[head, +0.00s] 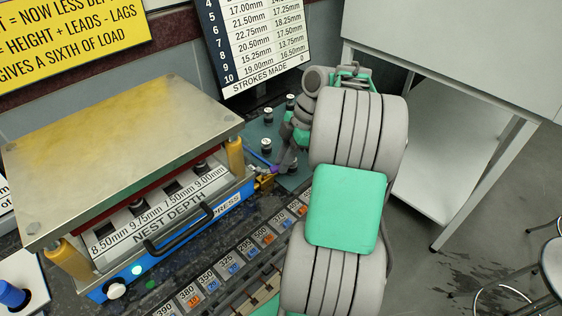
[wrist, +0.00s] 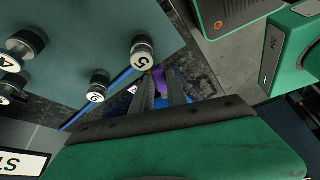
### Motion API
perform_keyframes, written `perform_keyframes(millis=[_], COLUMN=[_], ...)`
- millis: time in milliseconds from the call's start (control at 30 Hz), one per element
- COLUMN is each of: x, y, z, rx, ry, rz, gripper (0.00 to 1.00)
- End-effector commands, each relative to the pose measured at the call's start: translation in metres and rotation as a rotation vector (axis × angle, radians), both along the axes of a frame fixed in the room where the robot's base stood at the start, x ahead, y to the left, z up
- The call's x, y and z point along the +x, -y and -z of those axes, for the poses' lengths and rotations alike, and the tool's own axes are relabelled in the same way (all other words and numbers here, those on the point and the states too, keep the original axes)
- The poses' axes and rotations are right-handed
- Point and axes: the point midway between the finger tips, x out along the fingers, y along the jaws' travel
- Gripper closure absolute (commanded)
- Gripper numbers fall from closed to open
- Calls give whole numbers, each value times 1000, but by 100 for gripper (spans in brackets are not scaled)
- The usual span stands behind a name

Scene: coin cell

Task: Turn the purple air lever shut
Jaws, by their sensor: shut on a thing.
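The purple air lever (head: 273,169) shows as a small purple piece at the right end of the press (head: 222,200), beside a brass-coloured fitting (head: 264,181). In the wrist view the lever (wrist: 159,78) lies between the tips of my two grey fingers. My gripper (head: 277,168) reaches down to it from the upper right and is shut on it; it also shows in the wrist view (wrist: 160,83). The fingers hide part of the lever, and I cannot tell its exact angle.
A teal board (head: 258,133) with several numbered knobs stands close behind my gripper; it fills the upper left of the wrist view (wrist: 85,50). A row of numbered compartments (head: 233,270) runs along the front. A white table (head: 450,150) is at the right.

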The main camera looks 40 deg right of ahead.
Motion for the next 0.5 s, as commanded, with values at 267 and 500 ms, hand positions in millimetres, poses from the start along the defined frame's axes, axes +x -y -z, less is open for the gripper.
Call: perform_keyframes(millis=[267, 500], x=[-14, -24], y=[-7, -15], z=[2, 2], rx=[-2, -1], ry=[2, 2], rz=[261, 489], gripper=[100, 100])
